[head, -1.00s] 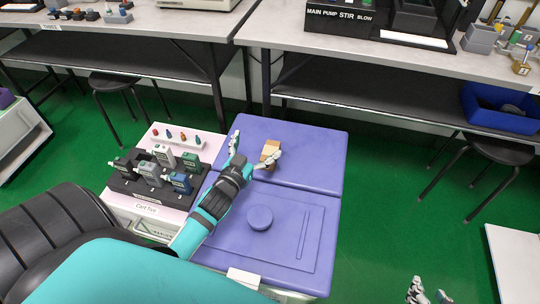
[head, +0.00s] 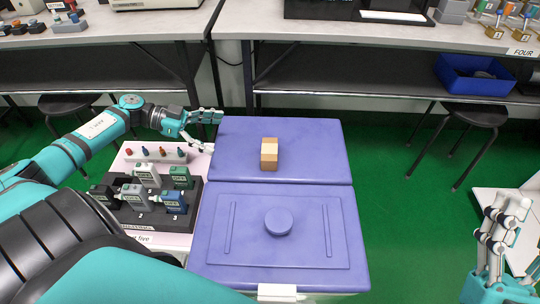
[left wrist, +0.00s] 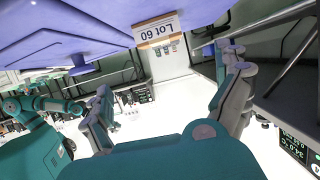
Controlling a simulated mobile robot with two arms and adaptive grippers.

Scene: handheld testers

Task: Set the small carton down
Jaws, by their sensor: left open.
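The small carton (head: 269,154), tan with a paler band, stands on the rear part of the purple lid (head: 318,150) in the head view. My left gripper (head: 217,132) is open and empty at the lid's left edge, apart from the carton and to its left.
A white cart top (head: 160,240) left of the purple chest holds a black rack (head: 187,218) of several handheld testers and a strip of coloured pegs (head: 155,155). A round knob (head: 278,222) rises from the front lid.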

